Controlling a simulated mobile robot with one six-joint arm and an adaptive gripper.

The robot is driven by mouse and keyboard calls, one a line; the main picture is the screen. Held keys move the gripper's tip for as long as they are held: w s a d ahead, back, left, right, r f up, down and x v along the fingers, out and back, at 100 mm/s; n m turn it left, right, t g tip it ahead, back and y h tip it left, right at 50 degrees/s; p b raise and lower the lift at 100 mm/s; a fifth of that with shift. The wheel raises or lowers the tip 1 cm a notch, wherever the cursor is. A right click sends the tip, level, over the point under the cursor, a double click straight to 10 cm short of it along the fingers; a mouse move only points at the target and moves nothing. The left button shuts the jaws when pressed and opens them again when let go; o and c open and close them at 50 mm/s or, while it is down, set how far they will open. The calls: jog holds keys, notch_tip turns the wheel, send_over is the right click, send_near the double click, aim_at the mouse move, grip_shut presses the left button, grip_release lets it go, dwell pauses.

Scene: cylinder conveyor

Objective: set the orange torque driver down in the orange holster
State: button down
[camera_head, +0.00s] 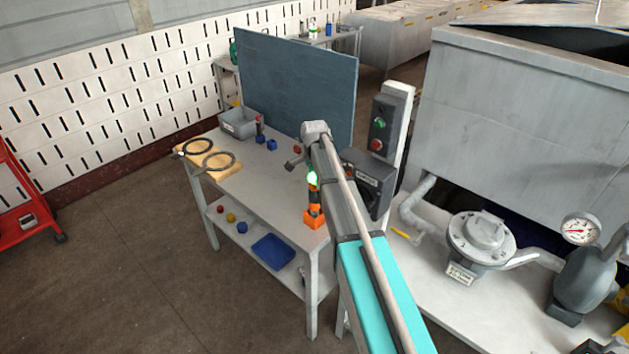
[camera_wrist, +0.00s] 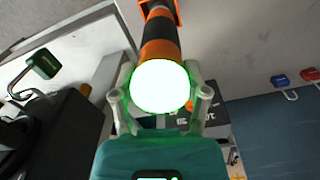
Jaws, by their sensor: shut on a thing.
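The orange torque driver (camera_head: 314,196) has an orange and black body and a glowing green-white cap. It stands roughly upright at the table's near right side. Its lower end meets the orange holster (camera_head: 314,219); I cannot tell how deep it sits. In the wrist view the driver (camera_wrist: 160,45) runs away from me to the orange holster (camera_wrist: 158,9) at the top edge. My gripper (camera_wrist: 163,98) has its two fingers on either side of the lit cap, shut on the driver. In the head view my arm hides most of the gripper.
The table (camera_head: 268,185) also carries a grey bin (camera_head: 238,124), a wooden board with dark rings (camera_head: 222,166), and small blue and red holders (camera_head: 272,144). A dark box (camera_head: 372,185) and a button post (camera_head: 380,135) stand close right. A blue panel (camera_head: 300,85) rises behind.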

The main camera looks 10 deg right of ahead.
aim_at(314, 187)
jog(key=shift+f, duration=0.25)
jog(key=shift+a+f+b, duration=0.1)
jog(key=shift+f+b, duration=1.3)
jog(key=shift+b, duration=0.2)
grip_release()
jog(key=shift+r, duration=0.15)
notch_tip(314, 187, up, 13)
jog(key=p, duration=1.3)
jog(key=shift+r, duration=0.15)
dwell(0.4)
